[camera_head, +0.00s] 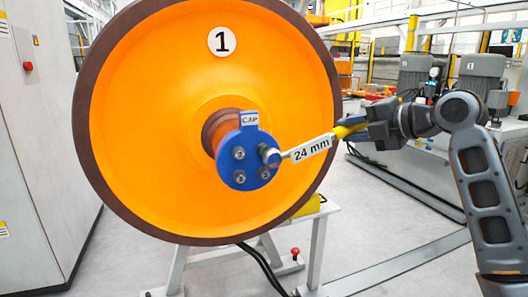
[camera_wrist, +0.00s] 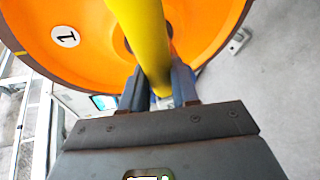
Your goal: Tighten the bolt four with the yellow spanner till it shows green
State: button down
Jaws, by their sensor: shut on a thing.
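The orange wheel (camera_head: 150,100) marked 1 stands upright with a blue cap (camera_head: 227,170) on its hub, under a small "CAP" tag. Several bolts sit on the cap; three grey heads are plain to see, one of them the upper left bolt (camera_head: 239,153). The spanner (camera_head: 325,141), with a yellow handle and a "24 mm" label, has its head at the cap's right bolt, whose own head is hidden. My gripper (camera_head: 362,131) is shut on the yellow handle (camera_wrist: 140,35), right of the wheel.
A metal stand (camera_head: 318,245) is below the wheel, with a red knob (camera_head: 295,252) and dark cables near it. A grey cabinet (camera_head: 35,150) is at the left. Machinery with grey motors (camera_head: 482,72) stands at the back right.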

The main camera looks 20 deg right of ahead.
jog(key=shift+s, duration=0.1)
jog(key=shift+s+b, duration=0.6)
jog(key=shift+s, duration=1.85)
jog(key=shift+w, duration=0.1)
